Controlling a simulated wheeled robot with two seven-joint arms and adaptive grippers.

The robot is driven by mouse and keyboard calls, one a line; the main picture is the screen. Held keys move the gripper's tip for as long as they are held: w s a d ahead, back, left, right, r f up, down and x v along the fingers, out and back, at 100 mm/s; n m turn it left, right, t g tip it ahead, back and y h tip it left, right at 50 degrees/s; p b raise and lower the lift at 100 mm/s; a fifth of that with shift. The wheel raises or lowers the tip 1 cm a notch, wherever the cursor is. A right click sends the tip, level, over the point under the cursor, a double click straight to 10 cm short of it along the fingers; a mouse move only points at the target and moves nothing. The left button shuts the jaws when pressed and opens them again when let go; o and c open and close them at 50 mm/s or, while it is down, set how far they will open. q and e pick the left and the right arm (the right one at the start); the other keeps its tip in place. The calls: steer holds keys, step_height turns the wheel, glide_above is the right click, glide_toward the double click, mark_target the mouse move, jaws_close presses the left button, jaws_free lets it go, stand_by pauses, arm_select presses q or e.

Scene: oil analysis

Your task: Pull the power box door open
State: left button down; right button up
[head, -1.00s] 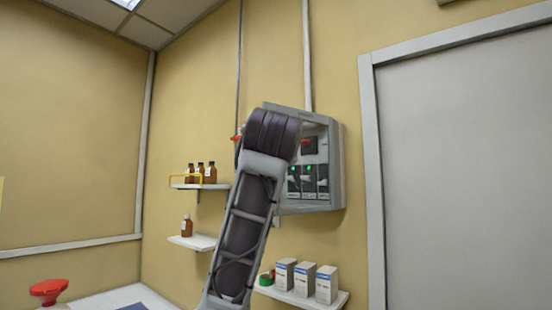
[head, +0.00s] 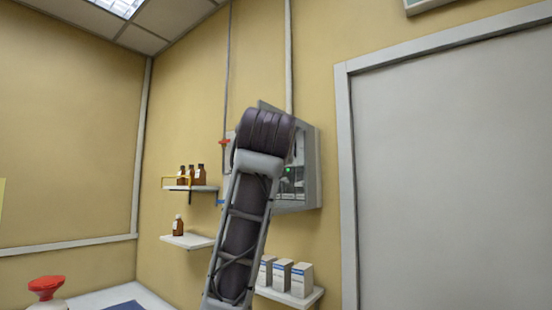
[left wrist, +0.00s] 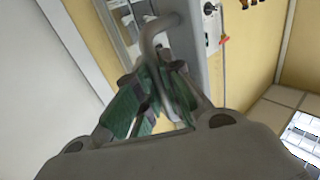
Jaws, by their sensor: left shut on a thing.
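The grey power box (head: 312,172) hangs on the yellow wall, right of my arm in the head view. Its front is at least partly uncovered, and a green light and dark breakers show inside. In the left wrist view, the grey door (left wrist: 192,55) carries a bent metal handle (left wrist: 158,32). My left gripper (left wrist: 158,92), with green finger pads, is shut on this handle. In the head view my left arm covers the gripper, the handle and much of the door, so how wide the door stands is hard to tell. My right gripper is out of view.
Left of the box are two small shelves, the upper (head: 190,188) and lower (head: 187,241), with brown bottles. A shelf with white boxes (head: 281,277) is below the box. A grey room door (head: 450,180) stands at right. A red-topped object (head: 46,288) is at lower left.

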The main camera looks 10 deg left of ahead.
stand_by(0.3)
arm_select(q)
steer(key=c, duration=1.8)
jaws_free()
steer(key=shift+s+r, duration=0.1)
steer(key=shift+s+d, duration=0.3)
steer(key=shift+s, duration=1.7)
steer(key=shift+s+d, duration=0.35)
steer(key=shift+s, duration=1.6)
steer(key=shift+s+d, duration=0.3)
steer(key=shift+s, duration=1.7)
